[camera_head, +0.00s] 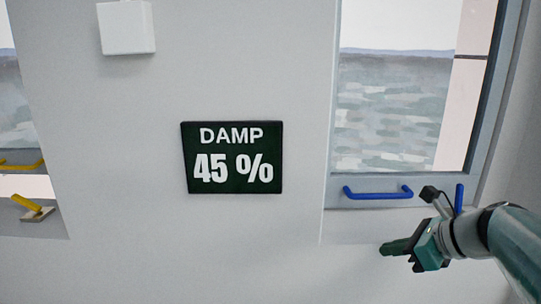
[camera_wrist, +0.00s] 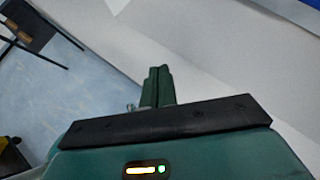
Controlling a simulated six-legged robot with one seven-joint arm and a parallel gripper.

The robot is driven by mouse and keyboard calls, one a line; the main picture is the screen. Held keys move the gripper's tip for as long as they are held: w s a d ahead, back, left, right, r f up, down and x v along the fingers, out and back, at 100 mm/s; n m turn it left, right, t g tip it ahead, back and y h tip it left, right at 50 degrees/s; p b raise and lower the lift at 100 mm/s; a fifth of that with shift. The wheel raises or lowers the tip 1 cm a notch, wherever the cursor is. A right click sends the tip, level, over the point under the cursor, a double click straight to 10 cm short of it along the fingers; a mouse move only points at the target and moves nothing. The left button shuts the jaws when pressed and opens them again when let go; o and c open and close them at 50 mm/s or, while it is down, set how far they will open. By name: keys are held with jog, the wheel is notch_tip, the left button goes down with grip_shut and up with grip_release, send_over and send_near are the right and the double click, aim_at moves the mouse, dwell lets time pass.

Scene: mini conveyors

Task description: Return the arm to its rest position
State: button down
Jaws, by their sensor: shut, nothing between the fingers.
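My gripper (camera_head: 396,247) shows at the lower right in the head view, at the end of my arm reaching in from the right edge. Its dark green fingers point left, in front of the white wall and below the blue window handle (camera_head: 378,192). In the wrist view the two green fingers (camera_wrist: 157,86) lie side by side and closed, with nothing between them. No object is held.
A dark sign (camera_head: 232,158) reading "DAMP 45 %" is on the wall. A white box (camera_head: 126,27) is above it. Yellow handles (camera_head: 27,204) are at the left window. The wrist view shows blue floor (camera_wrist: 70,85) and dark furniture (camera_wrist: 35,28) at left.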

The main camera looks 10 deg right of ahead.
jog(key=s+a+f+n+g+h, duration=0.1)
jog(key=s+a+n, duration=0.3)
jog(key=n, duration=0.5)
jog(key=s+a+f+n+g+h, duration=0.1)
jog(key=s+a+f+n+h, duration=0.2)
jog(key=n, duration=0.6)
jog(key=s+a+f+n+h, duration=0.1)
jog(key=s+a+f+n, duration=0.2)
jog(key=s+a+n, duration=0.3)
jog(key=a+n, duration=0.1)
jog(key=n, duration=0.2)
jog(key=shift+s+f+n+g+h, duration=0.2)
jog(key=shift+n+g+h, duration=0.2)
